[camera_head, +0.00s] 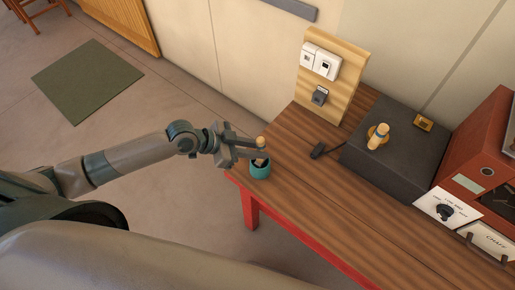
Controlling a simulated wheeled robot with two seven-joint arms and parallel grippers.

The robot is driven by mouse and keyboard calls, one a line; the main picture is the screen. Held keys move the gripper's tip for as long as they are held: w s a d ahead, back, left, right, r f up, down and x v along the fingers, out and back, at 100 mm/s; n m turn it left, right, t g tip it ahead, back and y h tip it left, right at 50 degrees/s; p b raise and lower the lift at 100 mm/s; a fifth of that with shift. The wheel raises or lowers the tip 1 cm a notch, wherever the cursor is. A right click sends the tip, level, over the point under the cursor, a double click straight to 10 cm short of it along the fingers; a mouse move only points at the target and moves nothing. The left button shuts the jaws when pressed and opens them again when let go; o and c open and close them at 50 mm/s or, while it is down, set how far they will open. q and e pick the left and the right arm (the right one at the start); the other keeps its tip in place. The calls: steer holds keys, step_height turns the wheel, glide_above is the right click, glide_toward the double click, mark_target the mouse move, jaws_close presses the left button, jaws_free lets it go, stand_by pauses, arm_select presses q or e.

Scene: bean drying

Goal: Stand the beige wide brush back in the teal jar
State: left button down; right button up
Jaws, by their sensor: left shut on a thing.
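The teal jar (260,172) stands upright near the left end of the wooden table. My left gripper (259,153) reaches in from the left, just over the jar's mouth. It is shut on the beige brush (261,142), whose pale handle end shows above the fingers. The brush looks roughly upright. Its lower part is at the jar's mouth, partly hidden by the fingers and the rim. I cannot tell how deep it sits or whether it touches the jar. My right gripper is not in view.
The wooden table (310,190) has free room right of the jar. A dark box (395,145) carries a pale cylindrical object (378,138). A red machine (485,160) stands at right. A socket board (333,80) stands at the back.

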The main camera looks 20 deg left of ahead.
arm_select(q)
steer(key=shift+f+b, duration=0.4)
steer(key=shift+f, duration=0.15)
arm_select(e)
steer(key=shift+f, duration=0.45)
arm_select(q)
steer(key=c, duration=1.5)
jaws_free()
steer(key=shift+s+a+r, duration=0.1)
steer(key=shift+a, duration=0.05)
steer(key=shift+b+v, duration=2.5)
steer(key=shift+v, duration=6.05)
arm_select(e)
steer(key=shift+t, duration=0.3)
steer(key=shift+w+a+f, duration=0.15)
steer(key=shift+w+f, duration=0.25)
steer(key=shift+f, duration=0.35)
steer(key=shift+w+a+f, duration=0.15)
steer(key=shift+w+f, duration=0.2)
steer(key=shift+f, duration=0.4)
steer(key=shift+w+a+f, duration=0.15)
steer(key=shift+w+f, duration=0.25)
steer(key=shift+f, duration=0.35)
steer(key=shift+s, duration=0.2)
